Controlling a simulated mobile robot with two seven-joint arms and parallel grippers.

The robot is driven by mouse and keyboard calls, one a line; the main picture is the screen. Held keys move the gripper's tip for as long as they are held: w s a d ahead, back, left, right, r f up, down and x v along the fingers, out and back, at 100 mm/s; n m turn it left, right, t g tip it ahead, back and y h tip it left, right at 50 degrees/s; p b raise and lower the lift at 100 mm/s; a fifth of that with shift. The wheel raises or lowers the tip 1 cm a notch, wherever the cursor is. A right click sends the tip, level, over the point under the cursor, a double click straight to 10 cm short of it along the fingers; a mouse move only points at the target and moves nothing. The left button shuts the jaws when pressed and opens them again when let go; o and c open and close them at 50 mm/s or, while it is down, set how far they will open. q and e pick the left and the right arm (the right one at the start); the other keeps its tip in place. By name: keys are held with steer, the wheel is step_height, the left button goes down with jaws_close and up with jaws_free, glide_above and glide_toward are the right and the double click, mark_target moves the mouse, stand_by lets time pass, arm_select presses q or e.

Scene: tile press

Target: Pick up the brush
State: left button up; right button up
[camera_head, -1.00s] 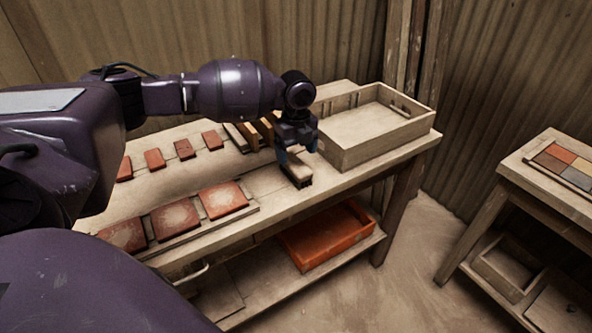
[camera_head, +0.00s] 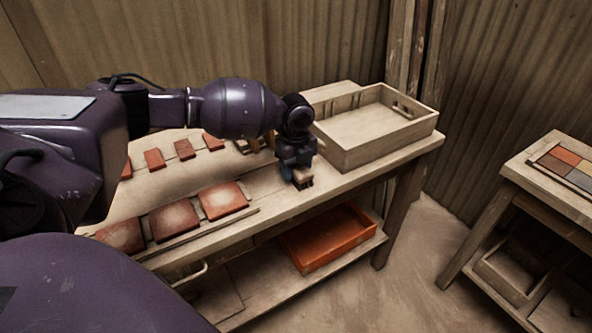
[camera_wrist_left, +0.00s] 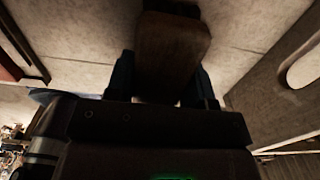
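The brush (camera_head: 303,179), with a brown wooden top, lies near the front edge of the workbench, right of the large tiles. My left gripper (camera_head: 298,173) is down at the brush and partly covers it in the head view. In the left wrist view, the brush (camera_wrist_left: 172,48) lies between the two dark fingers of the left gripper (camera_wrist_left: 162,82). I cannot tell whether the fingers touch its sides. My right gripper is not in view.
A wooden tray (camera_head: 347,155) stands behind the brush on the right of the workbench (camera_head: 275,205). Large red tiles (camera_head: 224,199) and several small ones (camera_head: 154,159) lie to the left. An orange bin (camera_head: 330,240) sits on the lower shelf. A side table (camera_head: 535,182) stands right.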

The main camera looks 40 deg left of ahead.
arm_select(q)
steer(key=c, duration=0.4)
steer(key=shift+o, duration=0.2)
steer(key=shift+r, duration=0.15)
steer(key=shift+r, duration=0.35)
step_height(320, 180, up, 19)
steer(key=p, duration=0.3)
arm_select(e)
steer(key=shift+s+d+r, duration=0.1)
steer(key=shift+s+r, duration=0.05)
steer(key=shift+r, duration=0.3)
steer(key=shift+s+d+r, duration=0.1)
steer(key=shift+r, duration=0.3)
